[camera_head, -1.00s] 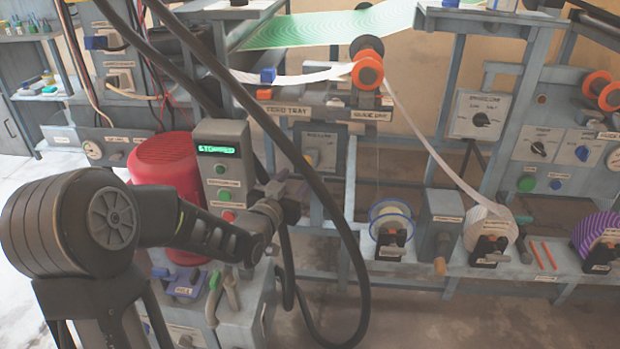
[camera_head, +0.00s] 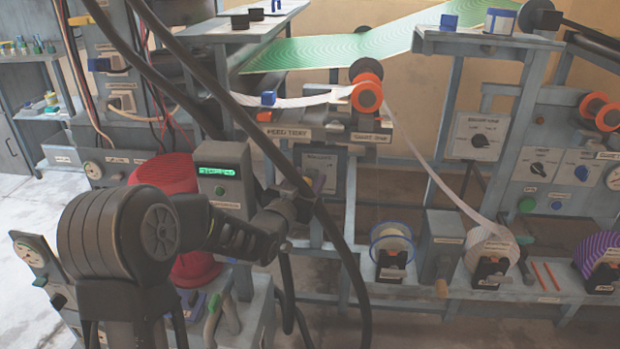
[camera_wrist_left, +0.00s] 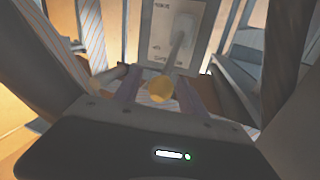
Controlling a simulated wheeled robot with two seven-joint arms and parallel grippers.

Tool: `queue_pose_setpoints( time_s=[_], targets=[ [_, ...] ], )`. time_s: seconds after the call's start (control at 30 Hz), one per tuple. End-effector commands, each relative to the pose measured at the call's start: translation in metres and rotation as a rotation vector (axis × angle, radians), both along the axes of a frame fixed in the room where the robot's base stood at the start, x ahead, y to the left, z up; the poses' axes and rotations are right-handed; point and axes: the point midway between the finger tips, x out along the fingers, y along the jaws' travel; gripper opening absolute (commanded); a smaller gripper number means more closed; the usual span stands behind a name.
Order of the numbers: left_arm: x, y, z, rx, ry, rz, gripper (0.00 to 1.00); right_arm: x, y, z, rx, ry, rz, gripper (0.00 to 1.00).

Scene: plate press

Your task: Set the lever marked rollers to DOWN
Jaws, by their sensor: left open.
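The rollers panel (camera_head: 326,160) is a grey plate under the feed tray, partly hidden behind my left gripper and a black cable. In the left wrist view the panel (camera_wrist_left: 170,28) fills the top middle. Its lever (camera_wrist_left: 180,45) is a pale shaft ending in a yellow ball knob (camera_wrist_left: 160,91). The knob points toward the camera and appears low, below the panel's lower label. My left gripper (camera_head: 312,186) is in front of the panel. In the wrist view its open fingers (camera_wrist_left: 155,90) stand either side of the knob; contact cannot be told. My right gripper is not in view.
A thick black cable (camera_head: 345,235) hangs in front of the rollers panel, close to my left gripper. A red motor (camera_head: 165,174) and a grey box with a green display (camera_head: 222,175) stand left of it. The feed tray (camera_head: 300,118) is above; spools (camera_head: 391,245) sit lower right.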

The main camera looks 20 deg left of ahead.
Motion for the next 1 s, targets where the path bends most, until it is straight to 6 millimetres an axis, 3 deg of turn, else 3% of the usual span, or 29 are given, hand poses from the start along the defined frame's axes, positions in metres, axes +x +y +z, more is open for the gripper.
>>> queue_pose_setpoints(
  time_s=[0.17, 0.43, 1.0],
  targets=[
    [0.016, 0.001, 0.0, 0.0, 0.0, 0.0, 0.49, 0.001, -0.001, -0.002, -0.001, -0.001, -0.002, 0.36],
    [0.017, 0.001, 0.0, -0.001, 0.001, 0.0, 0.49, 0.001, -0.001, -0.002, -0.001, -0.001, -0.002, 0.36],
    [0.017, 0.001, 0.0, -0.001, 0.001, 0.0, 0.03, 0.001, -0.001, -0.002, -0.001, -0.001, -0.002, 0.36]
  ],
)
